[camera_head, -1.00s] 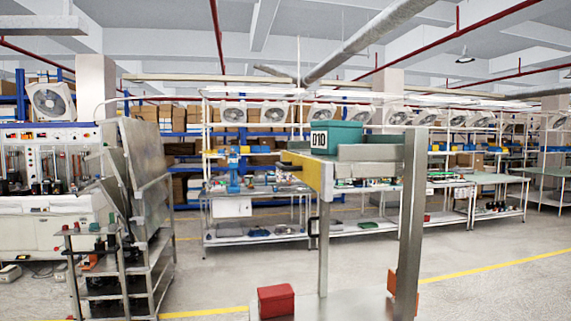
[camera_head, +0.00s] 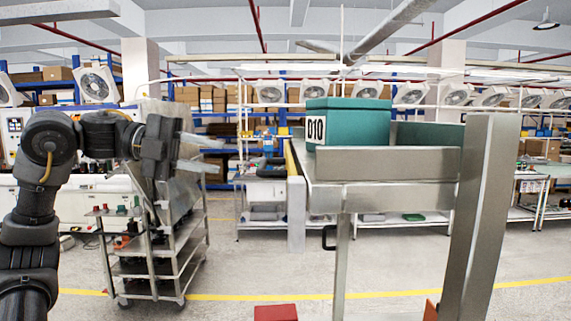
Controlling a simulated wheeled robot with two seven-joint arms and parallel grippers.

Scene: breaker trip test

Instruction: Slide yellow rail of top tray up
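The top tray (camera_head: 385,195) is a grey metal tray on a stand, right of the middle. Its yellow rail (camera_head: 290,160) shows as a thin strip along the left side, seen nearly edge-on. A grey upright plate (camera_head: 296,215) at the rail's near end hides much of it. My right gripper is out of view.
A broad grey post (camera_head: 485,215) stands at the stand's right. A red box (camera_head: 275,313) shows low in front. A metal shelf cart (camera_head: 150,255) stands at the left behind my arm. Open floor lies between cart and stand.

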